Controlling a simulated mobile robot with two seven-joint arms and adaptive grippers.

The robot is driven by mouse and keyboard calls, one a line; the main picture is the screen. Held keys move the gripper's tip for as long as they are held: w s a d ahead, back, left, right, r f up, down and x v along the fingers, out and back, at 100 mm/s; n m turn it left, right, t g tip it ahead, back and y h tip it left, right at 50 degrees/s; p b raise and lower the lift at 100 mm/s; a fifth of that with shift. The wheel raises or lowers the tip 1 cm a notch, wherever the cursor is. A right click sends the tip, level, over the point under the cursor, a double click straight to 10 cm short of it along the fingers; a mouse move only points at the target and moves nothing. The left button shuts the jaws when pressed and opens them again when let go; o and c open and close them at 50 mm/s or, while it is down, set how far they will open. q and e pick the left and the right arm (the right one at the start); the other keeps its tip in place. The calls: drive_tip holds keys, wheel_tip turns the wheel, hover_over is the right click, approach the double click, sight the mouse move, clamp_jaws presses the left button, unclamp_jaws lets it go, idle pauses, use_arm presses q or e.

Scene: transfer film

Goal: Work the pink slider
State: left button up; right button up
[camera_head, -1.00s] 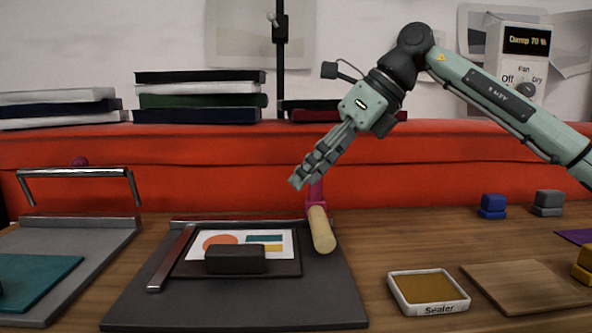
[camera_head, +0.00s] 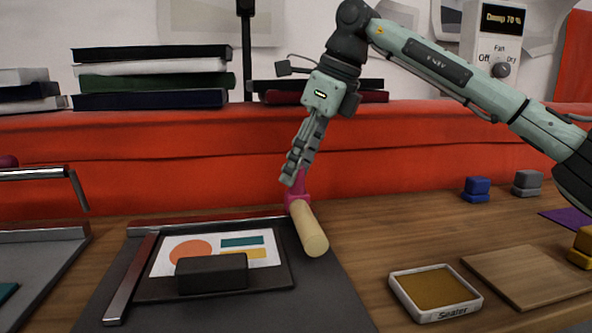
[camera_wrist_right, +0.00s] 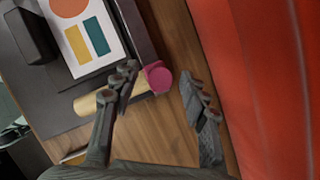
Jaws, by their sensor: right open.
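The pink slider (camera_head: 299,189) stands upright at the far right corner of the dark press board (camera_head: 330,301), above a pale wooden handle (camera_head: 310,232). My right gripper (camera_head: 291,178) points down at the slider, its fingers overlapping the slider's upper part in the head view. Contact is unclear. My left gripper is not in view.
A dark block (camera_head: 212,274) rests on a printed sheet (camera_head: 170,262) on the board. A red padded wall (camera_head: 430,150) rises close behind the slider. Blue (camera_head: 477,189) and grey (camera_head: 527,184) blocks stand at the right.

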drive_tip(key=shift+w+a+f, duration=0.15)
drive_tip(key=shift+a+f, duration=0.1)
drive_tip(key=shift+f, duration=0.3)
clamp_jaws()
